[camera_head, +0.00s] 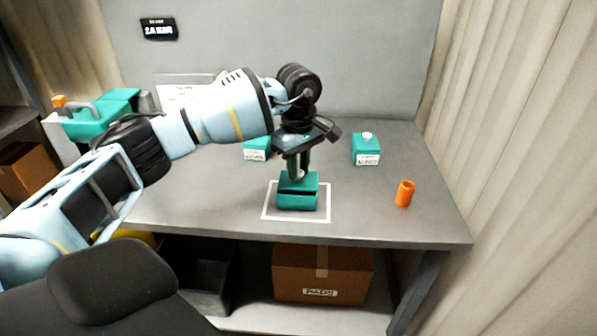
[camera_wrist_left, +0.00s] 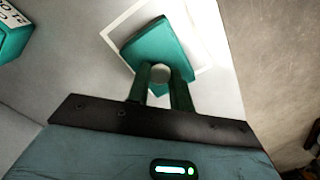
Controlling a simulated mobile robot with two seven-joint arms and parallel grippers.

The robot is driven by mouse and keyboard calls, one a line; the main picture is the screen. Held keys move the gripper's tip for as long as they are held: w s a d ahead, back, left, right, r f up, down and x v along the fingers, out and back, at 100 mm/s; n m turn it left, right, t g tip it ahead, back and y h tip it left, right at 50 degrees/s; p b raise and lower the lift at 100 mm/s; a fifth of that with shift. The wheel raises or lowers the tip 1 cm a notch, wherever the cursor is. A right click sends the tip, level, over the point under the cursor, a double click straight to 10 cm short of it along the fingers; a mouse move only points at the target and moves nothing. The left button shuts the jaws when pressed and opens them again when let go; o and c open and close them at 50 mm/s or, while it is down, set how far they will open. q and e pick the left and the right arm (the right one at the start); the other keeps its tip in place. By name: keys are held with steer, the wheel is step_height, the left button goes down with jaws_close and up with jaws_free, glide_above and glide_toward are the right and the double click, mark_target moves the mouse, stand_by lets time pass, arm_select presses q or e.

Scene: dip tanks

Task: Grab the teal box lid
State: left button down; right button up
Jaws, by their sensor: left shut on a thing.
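The teal box (camera_head: 297,202) stands inside a white square outline on the grey table. Its teal lid (camera_head: 310,180) is over it, with a dark line between the two; I cannot tell whether the lid is lifted clear or still touching. My left gripper (camera_head: 298,173) comes down from above and is shut on the lid's knob. In the left wrist view the pale round knob (camera_wrist_left: 160,73) sits between the two fingers, with the teal lid (camera_wrist_left: 158,42) beyond it. The fingers partly hide the lid. My right gripper is not in view.
Another teal box with a pale knob (camera_head: 367,147) stands at the back right, and a labelled teal box (camera_head: 256,150) is behind my arm. An orange cylinder (camera_head: 404,193) stands at right. A cardboard box (camera_head: 322,275) is under the table. The table's right front is clear.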

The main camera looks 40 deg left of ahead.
arm_select(q)
step_height(320, 180, up, 2)
steer(key=shift+r, duration=0.15)
steer(key=s+d, duration=0.2)
steer(key=s, duration=0.6)
steer(key=s+d+r+b, duration=0.1)
steer(key=s, duration=0.6)
steer(key=shift+s+d+r, duration=0.3)
steer(key=shift+s+d, duration=0.05)
